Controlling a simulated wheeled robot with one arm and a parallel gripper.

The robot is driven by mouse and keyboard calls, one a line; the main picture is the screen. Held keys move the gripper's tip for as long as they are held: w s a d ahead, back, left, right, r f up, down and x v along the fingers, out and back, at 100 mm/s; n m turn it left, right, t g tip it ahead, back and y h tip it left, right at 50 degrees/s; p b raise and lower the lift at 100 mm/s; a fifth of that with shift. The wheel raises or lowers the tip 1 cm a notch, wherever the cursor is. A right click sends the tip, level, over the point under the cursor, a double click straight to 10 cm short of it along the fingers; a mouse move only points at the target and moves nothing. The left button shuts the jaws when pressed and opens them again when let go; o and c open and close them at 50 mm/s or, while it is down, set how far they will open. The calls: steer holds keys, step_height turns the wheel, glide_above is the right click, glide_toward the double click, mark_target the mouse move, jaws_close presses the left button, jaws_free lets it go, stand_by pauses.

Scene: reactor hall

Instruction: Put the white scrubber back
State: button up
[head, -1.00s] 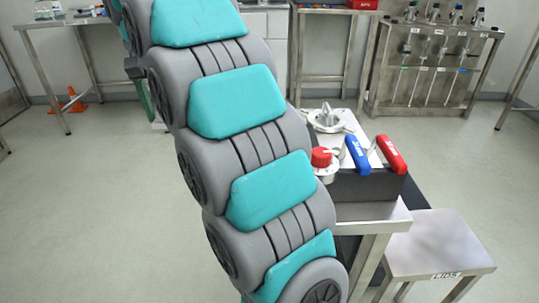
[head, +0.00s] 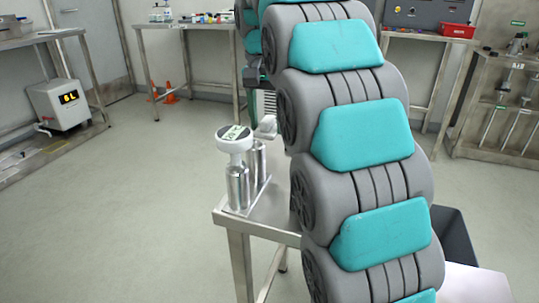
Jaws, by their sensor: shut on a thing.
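My own grey and teal arm crosses the middle of the head view and hides what lies behind it. My gripper and anything in it do not show. A white round-topped piece (head: 235,139) with a green-and-white label sits on a metal cylinder (head: 238,187) at the left end of a steel table (head: 232,219). I cannot tell whether this white piece is the white scrubber. Another metal cylinder stands close behind it.
A back table (head: 190,24) holds small items, with orange cones (head: 163,92) beneath. A red tray (head: 457,30) and a tool rack (head: 505,107) are at right. Floor at left is clear.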

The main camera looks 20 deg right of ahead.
mark_target(267, 160)
steer(key=shift+f, duration=3.25)
steer(key=shift+f, duration=0.1)
steer(key=o, duration=1.3)
steer(key=shift+s+a+r, duration=0.1)
steer(key=shift+s+r, duration=0.05)
steer(key=shift+r, duration=1.15)
steer(key=shift+s+a+r, duration=0.1)
steer(key=shift+r, duration=1.15)
steer(key=shift+s+a+r, duration=0.1)
steer(key=shift+s+r, duration=0.05)
steer(key=shift+r, duration=1.15)
